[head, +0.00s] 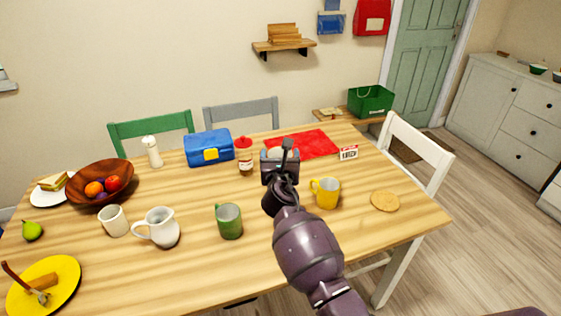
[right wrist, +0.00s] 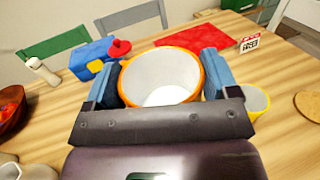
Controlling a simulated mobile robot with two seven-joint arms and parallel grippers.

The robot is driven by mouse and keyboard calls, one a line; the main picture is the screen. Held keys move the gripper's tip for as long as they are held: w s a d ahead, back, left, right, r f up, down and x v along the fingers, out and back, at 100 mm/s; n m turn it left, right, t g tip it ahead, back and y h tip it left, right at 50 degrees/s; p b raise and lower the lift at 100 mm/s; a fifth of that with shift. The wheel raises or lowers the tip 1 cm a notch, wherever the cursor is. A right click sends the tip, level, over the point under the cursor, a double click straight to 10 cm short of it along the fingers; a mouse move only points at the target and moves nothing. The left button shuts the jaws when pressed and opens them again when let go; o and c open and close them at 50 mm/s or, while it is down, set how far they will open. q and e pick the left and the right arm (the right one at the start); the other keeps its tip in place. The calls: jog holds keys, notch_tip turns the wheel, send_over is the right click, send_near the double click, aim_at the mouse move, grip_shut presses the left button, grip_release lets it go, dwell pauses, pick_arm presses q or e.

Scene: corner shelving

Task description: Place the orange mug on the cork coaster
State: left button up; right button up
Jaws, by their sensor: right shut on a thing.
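The orange mug (right wrist: 203,78) shows in the right wrist view as an orange rim around a white, empty inside. My right gripper (right wrist: 160,82) is shut on it, with one blue finger on each side. The round tan cork coaster (head: 385,201) lies bare near the table's right end, to the right of the gripper. It also shows at the right edge of the right wrist view (right wrist: 308,104). My left gripper is not in view.
A yellow mug (head: 327,194) stands between the gripper and the coaster. A green mug (head: 229,222), white pitcher (head: 163,229), red-topped jar (head: 245,158), blue lunchbox (head: 207,148) and small sign (head: 349,153) stand around. The table around the coaster is clear.

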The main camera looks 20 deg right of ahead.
jog(key=shift+r+p, duration=0.5)
jog(key=shift+r, duration=1)
